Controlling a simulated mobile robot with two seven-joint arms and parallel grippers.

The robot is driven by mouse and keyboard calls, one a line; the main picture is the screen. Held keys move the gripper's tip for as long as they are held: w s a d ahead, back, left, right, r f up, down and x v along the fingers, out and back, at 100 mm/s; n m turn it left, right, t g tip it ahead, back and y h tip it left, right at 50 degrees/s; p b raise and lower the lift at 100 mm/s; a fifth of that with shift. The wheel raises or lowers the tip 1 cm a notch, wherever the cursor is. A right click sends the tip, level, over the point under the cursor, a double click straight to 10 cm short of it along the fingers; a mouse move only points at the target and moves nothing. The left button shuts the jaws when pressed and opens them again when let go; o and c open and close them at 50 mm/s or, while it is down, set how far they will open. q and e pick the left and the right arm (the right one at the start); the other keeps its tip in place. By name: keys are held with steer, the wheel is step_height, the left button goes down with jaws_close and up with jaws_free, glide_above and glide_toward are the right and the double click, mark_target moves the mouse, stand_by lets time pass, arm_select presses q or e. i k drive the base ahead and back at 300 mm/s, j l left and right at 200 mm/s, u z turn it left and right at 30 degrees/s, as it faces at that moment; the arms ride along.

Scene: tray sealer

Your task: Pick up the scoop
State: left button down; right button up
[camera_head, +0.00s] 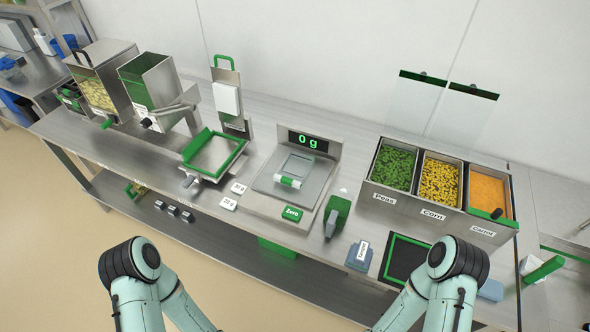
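I cannot tell for sure which thing is the scoop. A green-handled metal tool (337,212) stands on the bench right of the scale. Another green handle (543,269) with a pale end is at the far right. Two bent parts of my arms show at the bottom left and bottom right. Both my grippers are out of view.
Pea (392,167) and corn (438,182) bins stand beside the carrot. The scale (268,184) reads 0 g and carries a small clear tray. A green-framed black pad (404,259) and blue-grey blocks lie in front. Hoppers (148,82) stand at the left.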

mark_target(545, 263)
steer(key=z, duration=2.15)
steer(key=l+u, duration=0.1)
steer(key=u, duration=0.35)
steer(key=l+u, duration=0.1)
steer(key=u, duration=0.35)
steer(key=l+u, duration=0.1)
steer(key=u, duration=0.3)
steer(key=l+u, duration=0.4)
steer(key=k+l+u, duration=0.15)
steer(key=l+u, duration=0.3)
steer(key=l, duration=0.1)
